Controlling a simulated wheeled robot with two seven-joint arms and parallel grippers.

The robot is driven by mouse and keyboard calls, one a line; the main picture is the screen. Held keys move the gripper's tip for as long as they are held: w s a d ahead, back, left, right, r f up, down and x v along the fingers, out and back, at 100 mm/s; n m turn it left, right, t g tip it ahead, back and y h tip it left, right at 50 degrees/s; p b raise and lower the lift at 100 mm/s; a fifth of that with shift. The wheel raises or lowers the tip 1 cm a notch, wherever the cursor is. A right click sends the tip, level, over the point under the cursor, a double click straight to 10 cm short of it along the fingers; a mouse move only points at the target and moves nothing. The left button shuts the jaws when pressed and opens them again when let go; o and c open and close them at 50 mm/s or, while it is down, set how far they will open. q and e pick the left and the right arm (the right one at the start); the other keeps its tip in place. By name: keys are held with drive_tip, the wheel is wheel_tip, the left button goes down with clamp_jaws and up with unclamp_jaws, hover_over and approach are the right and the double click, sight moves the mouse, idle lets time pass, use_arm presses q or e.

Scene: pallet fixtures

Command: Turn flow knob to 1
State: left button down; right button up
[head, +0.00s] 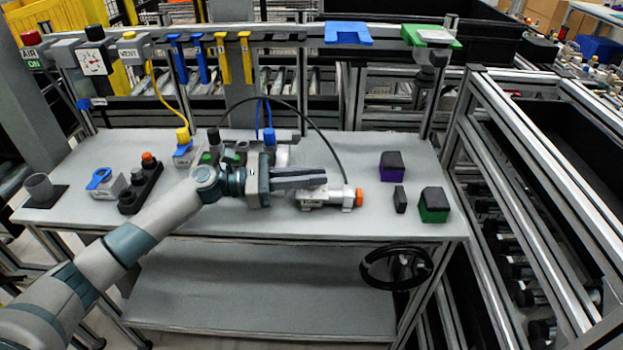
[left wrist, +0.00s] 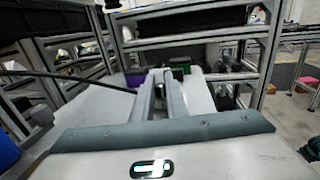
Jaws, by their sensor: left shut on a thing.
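A white and grey valve unit (head: 318,199) lies on the table right of the middle, with an orange cap (head: 359,197) at its right end. My left gripper (head: 322,178) reaches in from the left, over the top of this unit. Its long fingers are close together, shut on what seems to be the flow knob, which they largely hide. In the left wrist view the fingers (left wrist: 161,80) point away over the table, and what is between their tips is not clear. No scale or number can be read. My right gripper is not in view.
A black cable (head: 330,130) arches behind my gripper to the unit. A purple block (head: 393,172), a small black block (head: 400,200) and a green block (head: 433,211) stand to the right. A blue-handled valve (head: 100,180) and an orange-topped black box (head: 142,190) stand left.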

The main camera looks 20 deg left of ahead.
use_arm(q)
drive_tip(key=c, duration=1.8)
unclamp_jaws()
drive_tip(key=shift+o, duration=0.2)
